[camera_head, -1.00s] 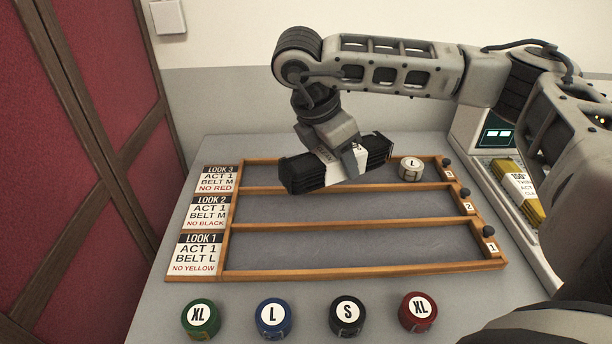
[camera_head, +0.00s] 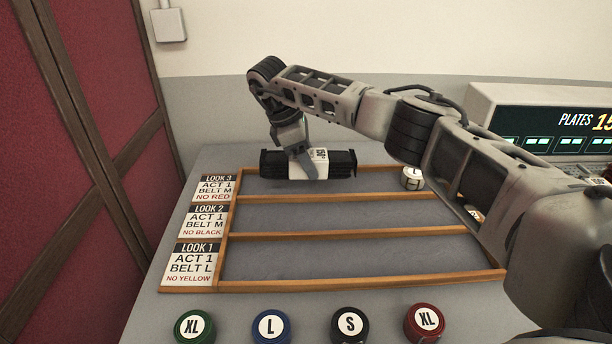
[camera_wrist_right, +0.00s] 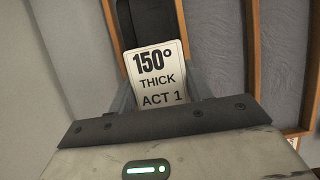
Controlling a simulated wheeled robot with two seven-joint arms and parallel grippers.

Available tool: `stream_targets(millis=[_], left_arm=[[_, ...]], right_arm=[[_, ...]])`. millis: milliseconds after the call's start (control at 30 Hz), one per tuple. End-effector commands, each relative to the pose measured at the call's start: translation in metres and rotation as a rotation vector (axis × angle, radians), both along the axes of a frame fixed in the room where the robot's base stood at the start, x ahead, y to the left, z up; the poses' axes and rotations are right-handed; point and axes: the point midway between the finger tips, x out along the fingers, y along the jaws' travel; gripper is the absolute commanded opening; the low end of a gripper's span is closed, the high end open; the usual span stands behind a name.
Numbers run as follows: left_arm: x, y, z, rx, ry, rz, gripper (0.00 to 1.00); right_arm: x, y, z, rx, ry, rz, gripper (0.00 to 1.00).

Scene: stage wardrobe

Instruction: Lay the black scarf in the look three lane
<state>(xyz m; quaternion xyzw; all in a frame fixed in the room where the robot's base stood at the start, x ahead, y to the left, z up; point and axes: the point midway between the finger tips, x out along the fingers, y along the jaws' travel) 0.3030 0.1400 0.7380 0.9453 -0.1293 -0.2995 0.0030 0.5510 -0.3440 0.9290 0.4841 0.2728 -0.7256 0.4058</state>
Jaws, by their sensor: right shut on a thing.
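The black scarf (camera_head: 272,164) is a dark folded bundle with a white label. My right gripper (camera_head: 304,166) is shut on it around its middle. The look three card (camera_head: 217,188) reads ACT 1, BELT M, NO RED. My left gripper is not in view.
A white L belt roll (camera_head: 411,179) sits at the right end of the look three lane. Green (camera_head: 194,327), blue (camera_head: 271,327), black (camera_head: 350,325) and red (camera_head: 425,323) rolls stand in front.

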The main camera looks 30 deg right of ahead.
Motion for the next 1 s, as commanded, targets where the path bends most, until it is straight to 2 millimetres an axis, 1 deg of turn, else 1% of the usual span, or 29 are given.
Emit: stream_targets(millis=[267,400,500,700,733,767,1000], left_arm=[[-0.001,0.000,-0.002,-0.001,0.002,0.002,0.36],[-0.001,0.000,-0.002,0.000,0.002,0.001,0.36],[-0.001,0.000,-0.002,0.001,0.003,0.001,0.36],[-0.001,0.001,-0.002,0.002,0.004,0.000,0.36],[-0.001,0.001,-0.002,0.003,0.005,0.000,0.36],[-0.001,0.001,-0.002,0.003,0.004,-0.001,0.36],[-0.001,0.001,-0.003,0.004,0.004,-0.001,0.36]], right_arm=[[0.012,-0.001,-0.015,-0.001,0.000,-0.002,0.23],[0.013,-0.001,-0.036,-0.001,0.002,0.001,0.23],[0.013,-0.001,-0.044,0.000,0.000,0.000,0.23],[0.013,-0.001,-0.046,-0.001,-0.001,-0.001,0.23],[0.013,-0.001,-0.046,0.000,0.000,0.000,0.53],[0.013,-0.001,-0.046,0.000,0.000,0.000,0.59],[0.013,-0.001,-0.046,0.000,0.000,-0.001,0.59]])
